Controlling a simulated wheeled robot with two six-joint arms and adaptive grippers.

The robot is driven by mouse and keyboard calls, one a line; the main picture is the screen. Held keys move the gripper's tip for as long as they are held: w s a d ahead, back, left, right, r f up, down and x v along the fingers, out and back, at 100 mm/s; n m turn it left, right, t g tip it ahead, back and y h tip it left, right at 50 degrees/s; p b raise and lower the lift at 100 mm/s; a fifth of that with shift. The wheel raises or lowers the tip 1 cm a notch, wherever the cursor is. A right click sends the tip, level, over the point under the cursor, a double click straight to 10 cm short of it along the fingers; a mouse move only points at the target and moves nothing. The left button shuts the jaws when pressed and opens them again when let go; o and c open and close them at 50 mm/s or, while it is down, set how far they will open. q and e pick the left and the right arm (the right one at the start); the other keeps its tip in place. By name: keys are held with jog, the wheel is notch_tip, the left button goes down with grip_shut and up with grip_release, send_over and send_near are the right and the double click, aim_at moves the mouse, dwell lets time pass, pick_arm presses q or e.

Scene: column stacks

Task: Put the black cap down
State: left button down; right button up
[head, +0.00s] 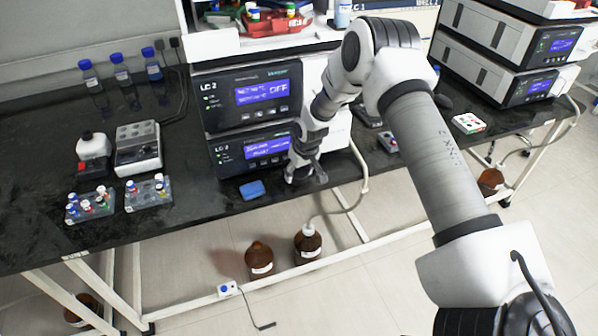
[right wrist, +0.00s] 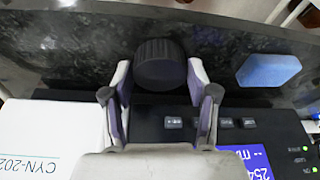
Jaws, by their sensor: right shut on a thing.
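The black cap (right wrist: 158,66) is round with a ridged side. It sits between the fingertips of my right gripper (right wrist: 160,76) in the right wrist view, and the gripper is shut on it. In the head view my right gripper (head: 306,174) points down at the front edge of the black bench (head: 190,222), just in front of the lower LC-2 unit (head: 252,148). The cap cannot be made out there against the dark bench and fingers. Whether it touches the bench top I cannot tell. My left gripper is not in view.
A blue block (head: 252,189) lies on the bench left of my right gripper; it also shows in the right wrist view (right wrist: 268,69). Vial racks (head: 90,206) stand further left. Brown bottles (head: 259,259) stand on the floor below. The bench between racks and block is clear.

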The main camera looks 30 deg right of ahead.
jog(key=shift+f, duration=0.45)
jog(key=shift+f, duration=0.1)
jog(key=o, duration=0.8)
